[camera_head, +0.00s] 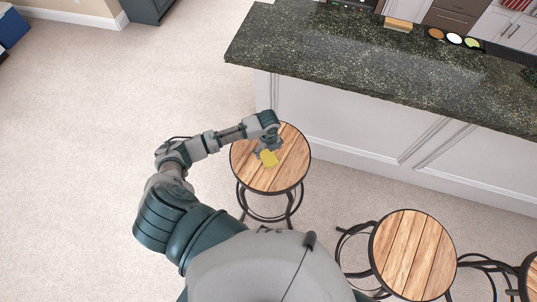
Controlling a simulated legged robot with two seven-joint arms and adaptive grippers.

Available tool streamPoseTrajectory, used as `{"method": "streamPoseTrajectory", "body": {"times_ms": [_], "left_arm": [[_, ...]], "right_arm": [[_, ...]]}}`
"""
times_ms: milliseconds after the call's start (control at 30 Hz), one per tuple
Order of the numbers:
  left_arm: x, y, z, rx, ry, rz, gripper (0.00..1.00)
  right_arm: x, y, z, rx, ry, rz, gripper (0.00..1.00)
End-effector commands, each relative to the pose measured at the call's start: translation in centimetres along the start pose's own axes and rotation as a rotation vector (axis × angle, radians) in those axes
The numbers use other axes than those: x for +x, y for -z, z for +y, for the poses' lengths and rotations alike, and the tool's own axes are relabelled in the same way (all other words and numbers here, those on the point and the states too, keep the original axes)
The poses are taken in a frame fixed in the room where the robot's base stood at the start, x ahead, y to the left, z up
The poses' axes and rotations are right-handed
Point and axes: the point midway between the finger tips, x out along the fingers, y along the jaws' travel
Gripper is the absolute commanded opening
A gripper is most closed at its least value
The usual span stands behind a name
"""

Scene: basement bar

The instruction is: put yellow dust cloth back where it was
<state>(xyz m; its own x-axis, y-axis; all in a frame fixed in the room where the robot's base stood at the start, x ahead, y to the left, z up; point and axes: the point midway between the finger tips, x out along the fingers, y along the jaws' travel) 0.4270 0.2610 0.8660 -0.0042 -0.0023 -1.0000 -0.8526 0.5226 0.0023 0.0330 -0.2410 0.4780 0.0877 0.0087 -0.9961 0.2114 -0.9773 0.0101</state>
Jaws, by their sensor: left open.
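The yellow dust cloth (269,158) is a small yellow piece at the round wooden top of a bar stool (283,176). My left gripper (265,151) is directly over the cloth, with its fingers open. The fingers partly hide the cloth, and I cannot tell whether they touch it. My left arm reaches in from the lower left to the stool. My right gripper does not show.
A dark granite bar counter (330,52) with white panels stands behind the stool. A second wooden stool (412,254) is at the lower right, and part of a third (532,278) shows at the right edge. The carpet (90,130) on the left is clear.

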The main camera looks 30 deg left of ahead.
Motion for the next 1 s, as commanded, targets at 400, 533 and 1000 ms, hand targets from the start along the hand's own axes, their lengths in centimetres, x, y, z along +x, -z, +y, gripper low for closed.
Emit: {"method": "streamPoseTrajectory", "body": {"times_ms": [400, 533, 1000], "left_arm": [[-6.7, 0.0, 0.0, 0.0, 0.0, 0.0, 0.89], [-7.0, 0.0, -0.1, 0.0, 0.0, 0.0, 0.89], [-6.9, 0.1, 0.0, -0.001, 0.0, 0.001, 0.89]], "right_arm": [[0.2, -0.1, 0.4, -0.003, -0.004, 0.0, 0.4], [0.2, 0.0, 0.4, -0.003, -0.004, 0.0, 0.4], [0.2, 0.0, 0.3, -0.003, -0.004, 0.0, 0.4]]}}
